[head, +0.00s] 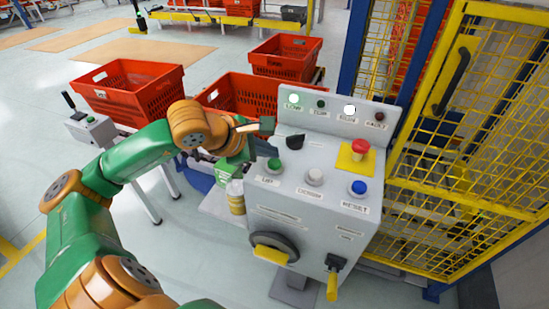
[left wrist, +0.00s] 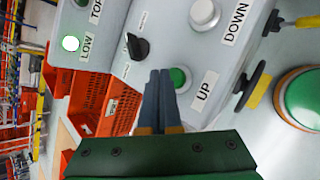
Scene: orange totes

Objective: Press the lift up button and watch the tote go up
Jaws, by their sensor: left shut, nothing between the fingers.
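The grey control console (head: 318,215) stands right of centre in the head view. Its green UP button (head: 274,165) is at the left of the sloped top; it also shows in the left wrist view (left wrist: 181,80). My left gripper (head: 268,125) comes in from the left, over the console's left edge. In the left wrist view its fingers (left wrist: 158,75) are shut and empty, with the tips just beside the green button; I cannot tell if they touch. The LOW lamp (head: 292,101) is lit green. Orange totes (head: 128,95) stand behind. My right gripper is not visible.
The black selector (head: 294,142), white DOWN button (head: 314,177), blue RESET button (head: 358,187) and red stop button (head: 360,147) share the panel. A yellow mesh fence (head: 455,130) stands right.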

